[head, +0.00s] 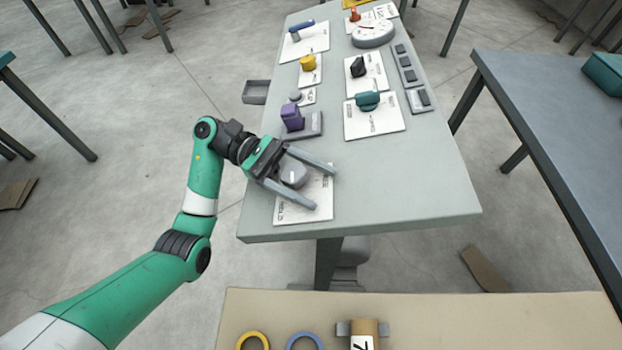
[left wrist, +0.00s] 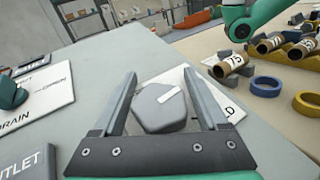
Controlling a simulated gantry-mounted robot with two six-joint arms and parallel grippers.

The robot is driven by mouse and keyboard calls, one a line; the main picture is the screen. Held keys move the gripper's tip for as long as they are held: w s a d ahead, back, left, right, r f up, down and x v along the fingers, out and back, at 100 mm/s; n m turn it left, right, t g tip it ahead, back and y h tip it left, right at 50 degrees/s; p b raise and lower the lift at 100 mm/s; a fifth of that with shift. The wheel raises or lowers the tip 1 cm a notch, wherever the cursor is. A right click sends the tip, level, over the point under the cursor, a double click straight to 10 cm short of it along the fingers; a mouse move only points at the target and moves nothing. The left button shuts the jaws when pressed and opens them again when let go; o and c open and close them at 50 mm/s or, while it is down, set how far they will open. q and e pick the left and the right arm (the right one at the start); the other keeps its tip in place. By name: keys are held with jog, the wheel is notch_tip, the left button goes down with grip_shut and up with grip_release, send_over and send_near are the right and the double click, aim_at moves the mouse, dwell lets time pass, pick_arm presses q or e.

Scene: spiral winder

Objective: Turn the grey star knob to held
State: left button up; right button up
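The grey star knob (head: 293,174) sits on a white label card (head: 322,212) near the front left corner of the grey table. In the left wrist view the knob (left wrist: 158,110) has a white mark on its top pointing up and right. My left gripper (head: 323,188) is low over the card with its fingers spread, one on each side of the knob. In the left wrist view gaps show between the knob and both fingers (left wrist: 158,78). Part of the card's lettering is hidden; a "D" shows beyond the right finger. My right gripper is not in view.
Behind the knob are a purple switch (head: 292,117), a teal knob (head: 367,101), a yellow knob (head: 307,62) and a black knob (head: 358,66). The front right of the table is clear. A tan bench in front holds a yellow ring (head: 253,341), a blue ring (head: 304,341) and a tube (head: 364,333).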

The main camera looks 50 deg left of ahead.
aim_at(284, 169)
pick_arm(q)
jog(key=shift+o, duration=0.4)
jog(key=shift+s+a, duration=0.1)
jog(key=shift+a, duration=0.3)
jog(key=v, duration=0.6)
jog(key=shift+s+a+r+p, duration=0.1)
jog(key=shift+a+r+p, duration=0.05)
jog(key=shift+a+p, duration=0.2)
